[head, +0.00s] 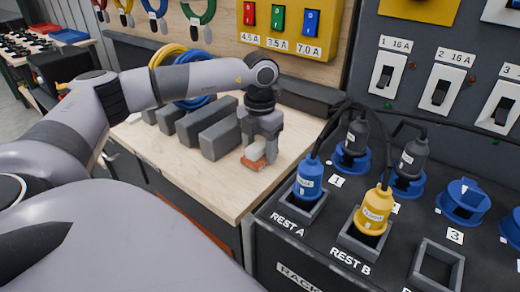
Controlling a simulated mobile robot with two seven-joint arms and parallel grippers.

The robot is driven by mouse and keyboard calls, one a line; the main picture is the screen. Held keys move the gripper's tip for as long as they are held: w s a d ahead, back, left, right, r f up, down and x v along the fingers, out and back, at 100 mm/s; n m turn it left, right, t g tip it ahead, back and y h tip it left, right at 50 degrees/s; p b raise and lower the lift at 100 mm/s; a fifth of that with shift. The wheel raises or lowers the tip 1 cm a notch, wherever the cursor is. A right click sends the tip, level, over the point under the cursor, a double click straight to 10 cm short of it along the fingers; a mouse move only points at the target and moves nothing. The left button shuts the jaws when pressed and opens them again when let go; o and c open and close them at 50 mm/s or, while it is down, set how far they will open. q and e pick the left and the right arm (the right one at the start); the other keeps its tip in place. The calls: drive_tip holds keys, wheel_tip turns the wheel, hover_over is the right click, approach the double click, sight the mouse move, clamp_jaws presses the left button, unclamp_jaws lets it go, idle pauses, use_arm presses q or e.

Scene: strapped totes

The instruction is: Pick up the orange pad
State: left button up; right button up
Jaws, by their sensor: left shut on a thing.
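The orange pad (253,163) is at the right part of the wooden bench top, directly below my left gripper (259,154). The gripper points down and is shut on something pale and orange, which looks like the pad. The fingers hide part of it. I cannot tell whether the pad touches the bench or is just above it. My right gripper is not in view.
Grey blocks (220,141) stand left of the gripper. Blue and yellow cable coils (193,90) lie behind. At the right, a dark rack holds a blue plug (309,182), a yellow plug (373,211) and black cables. A switch panel (437,85) rises behind it.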

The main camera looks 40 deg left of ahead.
sight(260, 144)
use_arm(q)
wheel_tip(260, 144, up, 20)
drive_tip(key=p, duration=0.2)
drive_tip(key=shift+f, duration=0.1)
idle(0.3)
drive_tip(key=shift+o, duration=0.6)
